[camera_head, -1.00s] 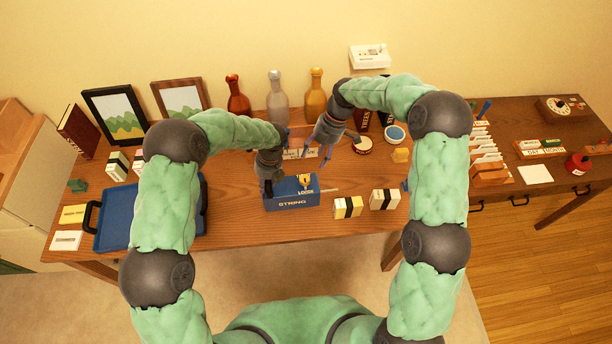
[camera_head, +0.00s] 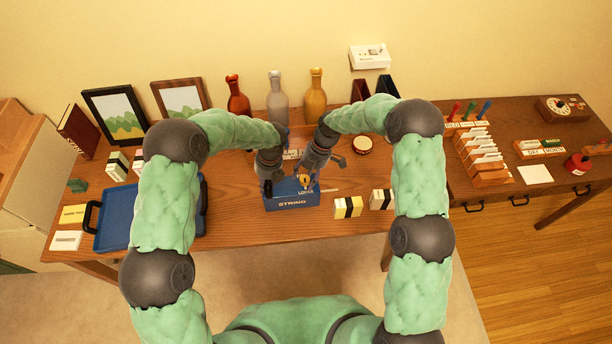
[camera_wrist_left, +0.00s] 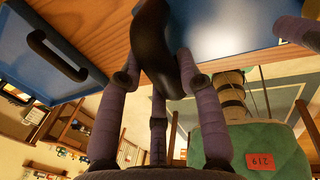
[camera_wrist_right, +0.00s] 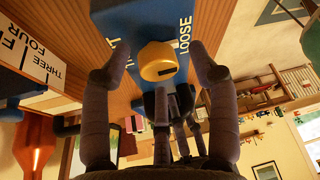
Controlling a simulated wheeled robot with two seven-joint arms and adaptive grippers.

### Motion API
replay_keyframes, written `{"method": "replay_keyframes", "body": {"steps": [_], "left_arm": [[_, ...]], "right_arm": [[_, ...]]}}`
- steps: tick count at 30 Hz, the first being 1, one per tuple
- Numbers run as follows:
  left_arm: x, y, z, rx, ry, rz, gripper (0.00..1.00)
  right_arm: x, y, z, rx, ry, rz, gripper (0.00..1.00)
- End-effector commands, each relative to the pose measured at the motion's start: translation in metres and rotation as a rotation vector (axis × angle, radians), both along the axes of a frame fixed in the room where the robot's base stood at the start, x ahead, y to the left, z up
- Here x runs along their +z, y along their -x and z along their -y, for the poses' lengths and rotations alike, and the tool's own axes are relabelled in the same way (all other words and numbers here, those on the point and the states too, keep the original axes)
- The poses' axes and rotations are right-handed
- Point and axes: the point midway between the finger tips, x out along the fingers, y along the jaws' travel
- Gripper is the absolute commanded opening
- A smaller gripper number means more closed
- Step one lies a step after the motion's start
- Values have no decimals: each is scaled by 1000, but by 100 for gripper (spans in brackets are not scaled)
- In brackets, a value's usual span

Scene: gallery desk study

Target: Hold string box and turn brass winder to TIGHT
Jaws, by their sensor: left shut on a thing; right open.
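The blue string box (camera_head: 290,195), lettered STRING, stands near the table's front edge. My left gripper (camera_head: 268,190) is at its left side; in the left wrist view its fingers are shut on the box's dark curved handle (camera_wrist_left: 155,45). The yellow brass winder (camera_head: 305,181) is on the box and also shows in the right wrist view (camera_wrist_right: 158,60), with a dark mark near its edge. LOOSE is readable beside it; the other label is mostly hidden. My right gripper (camera_wrist_right: 158,75) is open, its fingertips around the winder with gaps on both sides.
A blue tray (camera_head: 100,243) with dark handles lies left of the box. Banded blocks (camera_head: 347,207) stand close to the right. Three bottles (camera_head: 277,100) stand behind, and a round tin (camera_head: 362,145) sits back right. Bare table lies between tray and box.

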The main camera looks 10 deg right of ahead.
Motion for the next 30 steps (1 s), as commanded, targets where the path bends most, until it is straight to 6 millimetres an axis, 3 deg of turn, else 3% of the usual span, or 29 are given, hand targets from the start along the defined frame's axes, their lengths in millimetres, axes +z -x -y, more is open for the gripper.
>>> {"method": "replay_keyframes", "body": {"steps": [1, 6, 7, 20, 30], "left_arm": [[-1, 0, 0, 0, 0, 0, 7], [-1, 0, 0, 0, 1, 1, 7], [-1, 0, 0, 1, 1, 1, 7], [-1, -1, 1, 2, 4, 3, 7], [-1, -1, 2, 1, 6, 4, 7]], "right_arm": [[0, 0, 0, 0, 0, 0, 57], [0, 0, 0, 0, 0, 0, 9], [0, 0, 0, 0, -1, -1, 7], [0, 2, -1, -48, 0, -4, 6], [0, 4, -2, -288, -1, -6, 6]]}}
